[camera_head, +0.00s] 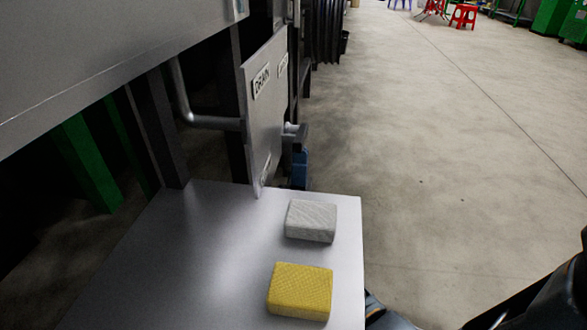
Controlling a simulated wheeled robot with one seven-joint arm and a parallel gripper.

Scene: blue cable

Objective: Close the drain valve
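A grey metal panel (266,130) stands upright at the left centre, with a label reading DRAIN (262,82) on it. A second label beside it is too oblique to read. At the panel's right edge a grey valve fitting (294,134) sticks out. A blue part (300,168), perhaps the valve's handle, hangs below it. It is seen nearly edge-on, so I cannot tell the valve's position. A dark arm part, seemingly mine, shows at the lower right; my gripper's fingers are not in view.
A grey metal shelf (190,260) in front of the panel holds a light grey block (311,220) and a yellow sponge (300,291). A bent pipe (205,122) meets the panel's left side. The concrete floor (450,150) to the right is clear; red stools (463,16) stand far off.

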